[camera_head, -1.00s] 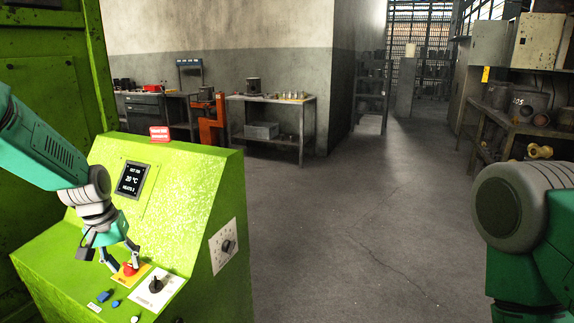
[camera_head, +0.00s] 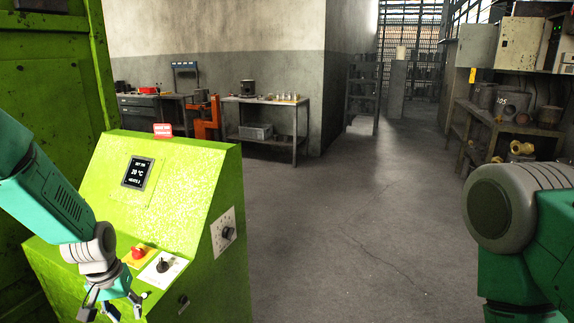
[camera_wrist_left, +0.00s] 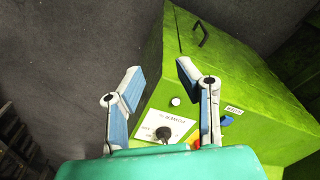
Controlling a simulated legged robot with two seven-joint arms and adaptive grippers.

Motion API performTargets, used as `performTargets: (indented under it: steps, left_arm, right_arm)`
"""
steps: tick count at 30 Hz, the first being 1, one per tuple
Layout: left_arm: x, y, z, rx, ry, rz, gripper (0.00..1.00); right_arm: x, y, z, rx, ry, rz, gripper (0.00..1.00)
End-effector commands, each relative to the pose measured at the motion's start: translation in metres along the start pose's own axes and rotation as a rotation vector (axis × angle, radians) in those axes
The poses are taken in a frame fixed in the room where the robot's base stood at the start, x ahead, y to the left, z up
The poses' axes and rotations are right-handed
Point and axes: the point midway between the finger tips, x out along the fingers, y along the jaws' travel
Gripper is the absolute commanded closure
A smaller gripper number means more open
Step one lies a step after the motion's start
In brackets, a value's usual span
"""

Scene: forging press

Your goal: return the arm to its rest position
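My left gripper (camera_head: 112,305) is low at the left in the head view, in front of the green control console (camera_head: 190,185). Its fingers are spread with nothing between them. The red button (camera_head: 139,251) on its yellow plate and the black knob (camera_head: 162,265) on a white plate sit just above and right of the gripper, apart from it. In the left wrist view the open fingertips (camera_wrist_left: 157,85) stand before the console (camera_wrist_left: 225,75), with the black knob (camera_wrist_left: 163,133) between and below them. My right arm shows at the right edge, but its gripper is out of view.
The console has a dark display (camera_head: 137,173) and a side knob (camera_head: 228,233). A workbench (camera_head: 265,101) stands at the back wall, beside an orange stand (camera_head: 207,122). Shelving (camera_head: 480,120) with pots is at the right. The middle floor is clear.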

Motion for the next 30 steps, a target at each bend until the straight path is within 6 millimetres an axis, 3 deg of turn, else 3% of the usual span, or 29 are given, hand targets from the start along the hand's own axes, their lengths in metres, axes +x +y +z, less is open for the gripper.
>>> performTargets:
  steps: [5,8,12,15,18,21,23,30]
  left_arm:
    - [0.048,0.002,0.059,0.048,-0.017,-0.025,0.70]
    - [0.078,0.002,0.107,0.088,-0.029,-0.039,0.70]
    - [0.112,-0.002,0.205,0.167,-0.047,-0.055,0.70]
    - [0.119,-0.006,0.268,0.221,-0.054,-0.056,0.70]
    - [0.115,-0.010,0.315,0.262,-0.059,-0.050,0.70]
    - [0.109,-0.012,0.342,0.288,-0.058,-0.045,0.70]
    - [0.106,-0.013,0.350,0.296,-0.057,-0.042,0.70]
    - [0.105,-0.013,0.353,0.299,-0.056,-0.041,0.70]
  right_arm:
    - [0.002,0.000,0.001,0.000,-0.002,0.000,0.60]
    - [0.003,0.000,0.001,0.000,-0.002,0.000,0.60]
    - [0.006,0.000,0.001,0.000,-0.002,0.000,0.60]
    - [0.007,0.000,0.001,0.000,-0.002,0.000,0.60]
    - [0.009,0.000,0.001,0.000,-0.002,0.000,0.60]
    - [0.009,0.000,0.001,0.000,-0.002,0.000,0.60]
    - [0.009,0.000,0.001,0.000,-0.002,0.000,0.60]
    - [0.009,0.000,0.001,0.000,-0.002,0.000,0.60]
